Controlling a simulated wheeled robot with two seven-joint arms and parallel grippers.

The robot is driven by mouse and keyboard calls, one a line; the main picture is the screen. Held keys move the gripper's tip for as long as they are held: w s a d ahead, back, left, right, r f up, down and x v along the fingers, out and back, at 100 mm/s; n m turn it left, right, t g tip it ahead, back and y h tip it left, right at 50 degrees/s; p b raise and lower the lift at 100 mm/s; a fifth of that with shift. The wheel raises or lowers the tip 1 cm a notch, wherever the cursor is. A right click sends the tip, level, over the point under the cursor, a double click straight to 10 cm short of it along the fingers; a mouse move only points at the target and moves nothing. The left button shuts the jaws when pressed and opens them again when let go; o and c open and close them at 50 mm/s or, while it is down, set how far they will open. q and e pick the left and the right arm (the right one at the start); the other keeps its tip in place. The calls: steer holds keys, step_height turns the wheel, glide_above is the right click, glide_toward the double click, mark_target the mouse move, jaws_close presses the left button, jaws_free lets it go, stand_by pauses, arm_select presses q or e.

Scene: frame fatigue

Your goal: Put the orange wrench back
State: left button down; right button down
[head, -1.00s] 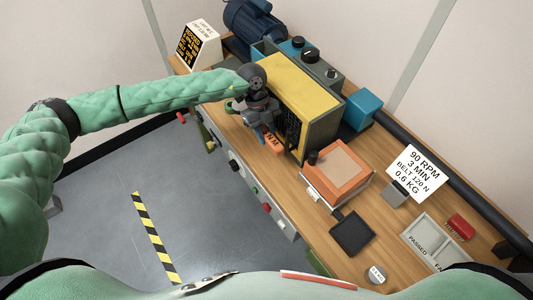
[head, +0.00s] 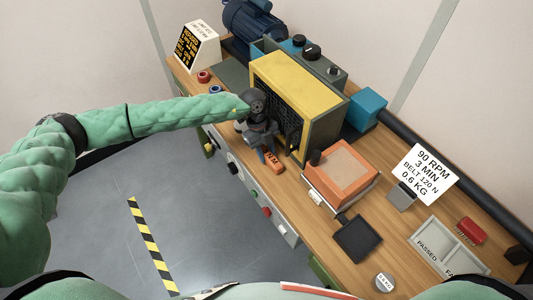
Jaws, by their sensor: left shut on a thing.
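The orange wrench (head: 273,162) shows as a short orange piece with dark lettering, just below my left gripper. My left gripper (head: 267,152) is shut on it, in front of the yellow-fronted machine, over the front part of the wooden bench. The gripper and wrist hide part of the wrench. I cannot tell whether the wrench touches the bench top. My right gripper is not in view.
An orange box (head: 342,180) stands to the right, with a dark square plate (head: 357,236) nearer. A red ring (head: 203,76) and a blue ring (head: 215,90) lie at the back left.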

mark_target(267, 152)
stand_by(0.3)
arm_select(q)
steer(key=shift+f, duration=0.1)
steer(key=c, duration=1)
jaws_free()
steer(key=shift+c, duration=0.2)
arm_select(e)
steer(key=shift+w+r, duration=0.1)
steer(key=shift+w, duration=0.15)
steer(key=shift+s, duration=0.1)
arm_select(q)
steer(key=shift+w+a+r+b, duration=0.1)
steer(key=shift+r+b, duration=0.1)
steer(key=shift+b, duration=0.15)
steer(key=b+v, duration=0.2)
steer(key=shift+w+r, duration=0.1)
steer(key=shift+r, duration=0.2)
steer(key=b+v, duration=0.1)
steer(key=v, duration=0.2)
steer(key=shift+b, duration=0.4)
steer(key=shift+w+a+r, duration=0.1)
steer(key=shift+r, duration=0.75)
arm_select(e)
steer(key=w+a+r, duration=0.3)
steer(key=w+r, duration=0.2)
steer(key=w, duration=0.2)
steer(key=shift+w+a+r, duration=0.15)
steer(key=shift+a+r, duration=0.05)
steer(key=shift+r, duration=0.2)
